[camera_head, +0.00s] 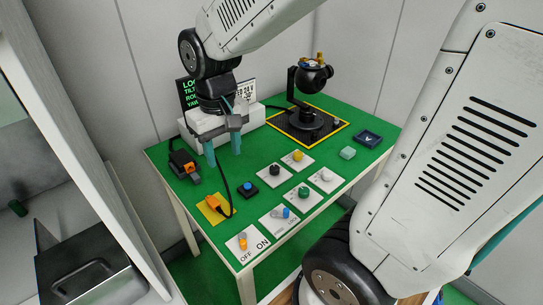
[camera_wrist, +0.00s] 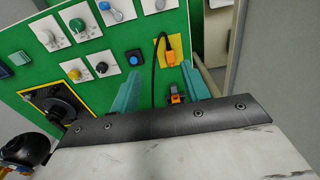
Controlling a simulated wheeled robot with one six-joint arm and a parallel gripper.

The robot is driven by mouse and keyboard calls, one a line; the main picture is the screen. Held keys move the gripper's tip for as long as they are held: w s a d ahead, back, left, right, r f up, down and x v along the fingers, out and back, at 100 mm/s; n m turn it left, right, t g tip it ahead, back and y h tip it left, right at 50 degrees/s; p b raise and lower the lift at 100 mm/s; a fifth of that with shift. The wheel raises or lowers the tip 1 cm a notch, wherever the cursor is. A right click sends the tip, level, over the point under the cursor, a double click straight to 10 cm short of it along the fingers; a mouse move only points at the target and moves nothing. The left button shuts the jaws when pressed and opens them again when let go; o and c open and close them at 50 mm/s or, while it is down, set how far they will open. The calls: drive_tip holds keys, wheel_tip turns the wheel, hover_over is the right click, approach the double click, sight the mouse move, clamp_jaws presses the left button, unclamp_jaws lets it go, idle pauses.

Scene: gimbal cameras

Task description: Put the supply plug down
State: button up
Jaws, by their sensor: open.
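The orange supply plug (camera_head: 213,204) lies on a yellow pad (camera_head: 224,216) at the table's front left, with a black cable running from it. In the wrist view the plug (camera_wrist: 173,55) sits on the yellow pad (camera_wrist: 174,29). My gripper (camera_head: 223,148) is open, its teal fingers pointing down, above the table behind the pad and apart from the plug. In the wrist view the cable passes between the fingers (camera_wrist: 160,76); nothing is seen gripped. A black-and-orange connector block (camera_head: 183,163) is left of my gripper; it also shows in the wrist view (camera_wrist: 176,98).
A white box (camera_head: 202,123) and a dark text display stand behind my gripper, partly hidden. A black gimbal (camera_head: 312,78) stands on a yellow-edged mat at the back. Several white control plates (camera_head: 244,243), a blue button (camera_head: 248,187) and two small blocks occupy the green table.

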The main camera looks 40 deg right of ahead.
drive_tip(key=s+r, duration=0.3)
drive_tip(key=s, duration=0.4)
drive_tip(key=s+d+r+t, duration=0.1)
drive_tip(key=s+r, duration=0.2)
drive_tip(key=s, duration=0.4)
drive_tip(key=shift+s+d, duration=0.25)
drive_tip(key=shift+s, duration=0.1)
